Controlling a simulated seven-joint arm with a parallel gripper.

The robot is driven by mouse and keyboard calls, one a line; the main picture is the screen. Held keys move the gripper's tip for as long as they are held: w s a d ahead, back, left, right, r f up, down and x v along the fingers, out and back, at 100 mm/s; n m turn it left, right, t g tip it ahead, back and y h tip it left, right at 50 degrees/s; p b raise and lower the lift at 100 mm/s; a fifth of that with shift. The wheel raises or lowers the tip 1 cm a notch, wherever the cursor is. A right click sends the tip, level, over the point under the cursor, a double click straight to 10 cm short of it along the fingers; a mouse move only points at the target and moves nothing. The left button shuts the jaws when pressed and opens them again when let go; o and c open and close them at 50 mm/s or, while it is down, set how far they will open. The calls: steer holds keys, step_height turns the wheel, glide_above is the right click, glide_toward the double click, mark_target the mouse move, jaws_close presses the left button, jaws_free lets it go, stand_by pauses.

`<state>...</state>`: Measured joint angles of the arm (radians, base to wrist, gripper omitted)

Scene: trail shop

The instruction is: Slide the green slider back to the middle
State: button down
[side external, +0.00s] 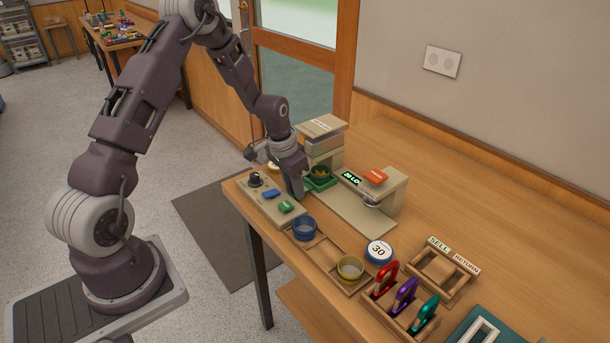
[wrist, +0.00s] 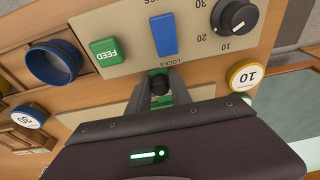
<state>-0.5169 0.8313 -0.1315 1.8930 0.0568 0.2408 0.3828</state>
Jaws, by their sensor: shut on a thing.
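The green slider (side external: 321,182) is a green tray-like piece under the beige dispenser in the side external view. In the wrist view, green parts of it (wrist: 157,73) show around and between my fingers, with a dark knob (wrist: 160,88) there. My gripper (side external: 299,194) points down at the slider's near left side, beside the control panel. In the wrist view my gripper (wrist: 160,82) is shut on the dark knob, which appears to belong to the slider. My fingers and palm hide much of the slider, so its exact position along its track cannot be told.
The control panel (side external: 262,206) has a dial (wrist: 233,17), a blue piece (wrist: 163,33) and a green FEED button (wrist: 107,50). The right of the table is open.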

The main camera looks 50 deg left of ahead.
steer(key=shift+d, duration=3.65)
steer(key=c, duration=1.3)
jaws_free()
steer(key=shift+r, duration=3.5)
steer(key=shift+r, duration=0.1)
step_height(320, 180, up, 6)
glide_above(314, 211)
steer(key=s+d, duration=0.2)
steer(key=s, duration=0.1)
steer(key=s+d+r+t, duration=0.2)
steer(key=s+d+r, duration=0.2)
steer(key=s+r, duration=0.5)
steer(key=shift+t, duration=0.7)
steer(key=s+d+r, duration=0.1)
steer(key=s, duration=0.4)
steer(key=s+d+r, duration=0.1)
steer(key=s+r, duration=0.1)
steer(key=s, duration=0.3)
steer(key=s+d+r, duration=0.1)
steer(key=s, duration=0.5)
steer(key=shift+d+r, duration=0.15)
steer(key=shift+r, duration=0.25)
